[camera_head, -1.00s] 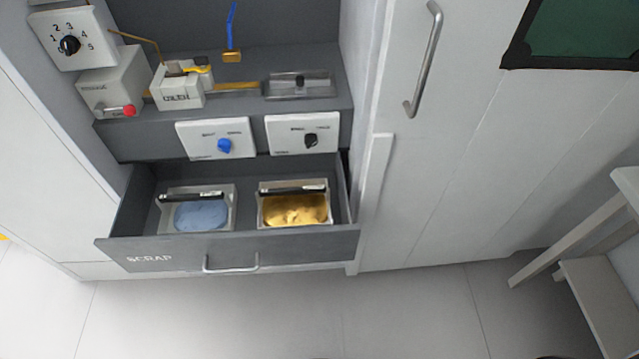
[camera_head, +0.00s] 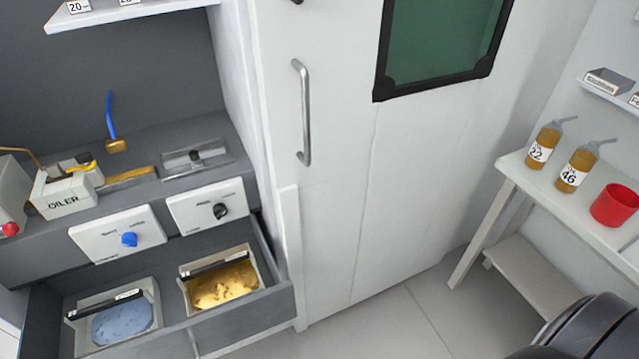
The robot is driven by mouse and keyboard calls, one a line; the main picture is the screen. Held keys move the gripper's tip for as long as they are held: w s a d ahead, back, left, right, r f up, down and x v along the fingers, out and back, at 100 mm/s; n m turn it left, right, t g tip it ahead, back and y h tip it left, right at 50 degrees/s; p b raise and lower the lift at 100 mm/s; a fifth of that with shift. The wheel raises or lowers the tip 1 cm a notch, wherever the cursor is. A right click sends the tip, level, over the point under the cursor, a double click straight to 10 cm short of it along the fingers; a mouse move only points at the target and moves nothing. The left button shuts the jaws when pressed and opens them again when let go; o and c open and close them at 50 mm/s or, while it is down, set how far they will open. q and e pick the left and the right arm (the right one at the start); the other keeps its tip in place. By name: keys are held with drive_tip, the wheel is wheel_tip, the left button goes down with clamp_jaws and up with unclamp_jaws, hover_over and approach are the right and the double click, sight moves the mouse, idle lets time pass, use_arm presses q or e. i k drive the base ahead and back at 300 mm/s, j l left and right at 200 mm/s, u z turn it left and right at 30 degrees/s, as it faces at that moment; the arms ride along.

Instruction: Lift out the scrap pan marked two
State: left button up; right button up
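Two scrap pans sit side by side in the open drawer (camera_head: 225,337) at the lower left. The left pan (camera_head: 155,311) holds a blue-grey mass and has a dark handle bar along its back edge. The right pan (camera_head: 262,268) holds gold-coloured scrap and has a similar dark bar. No mark reading two can be made out on either pan. Neither gripper shows clearly; a dark rounded part (camera_head: 590,330) at the lower right seems to be mine.
Above the drawer are two white knob panels, with a blue knob (camera_head: 129,240) and a black knob (camera_head: 220,211). A box labelled OILER (camera_head: 65,195) stands on the counter. A white door (camera_head: 340,200) is to the right. A side table (camera_head: 590,215) holds bottles and a red cup (camera_head: 614,205).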

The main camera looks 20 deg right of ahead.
sight(218, 280)
drive_tip(key=z, duration=3.75)
drive_tip(key=u, duration=3.55)
drive_tip(key=j+u, duration=0.15)
drive_tip(key=u, duration=0.15)
drive_tip(key=k+j, duration=0.1)
drive_tip(key=j, duration=0.2)
drive_tip(key=j+z, duration=0.1)
drive_tip(key=j, duration=0.25)
drive_tip(key=k+j, duration=0.15)
drive_tip(key=j, duration=0.15)
drive_tip(key=z, duration=0.05)
